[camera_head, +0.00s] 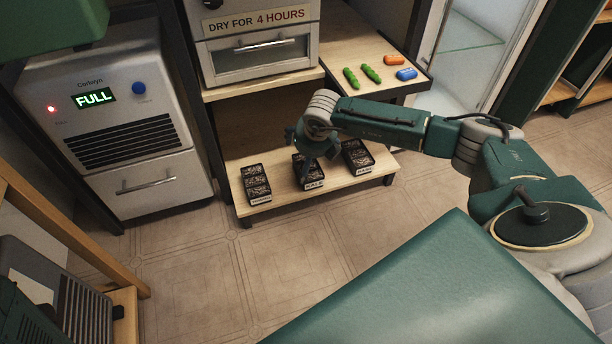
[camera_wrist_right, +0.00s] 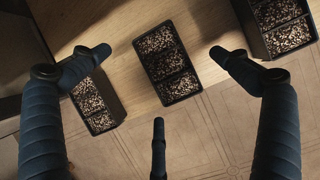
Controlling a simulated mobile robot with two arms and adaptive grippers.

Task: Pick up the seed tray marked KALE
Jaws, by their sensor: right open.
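Three small black seed trays stand in a row on a low wooden shelf (camera_head: 278,194). The middle tray has a label that reads KALE (camera_head: 314,184); the gripper partly hides it in the head view. In the wrist view the dark soil-filled middle tray (camera_wrist_right: 168,65) lies below and between my finger tips, its label not visible. My right gripper (camera_head: 318,158) is open above this tray, pointing down, and it also shows in the wrist view (camera_wrist_right: 159,72) with nothing between its fingers. My left gripper is not in view.
Another tray (camera_head: 257,183) stands left and one (camera_head: 357,155) right of the KALE tray, close to the fingers. A wooden table (camera_head: 345,45) with green and coloured items is above right. A grey machine reading FULL (camera_head: 110,110) stands left. The floor in front is clear.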

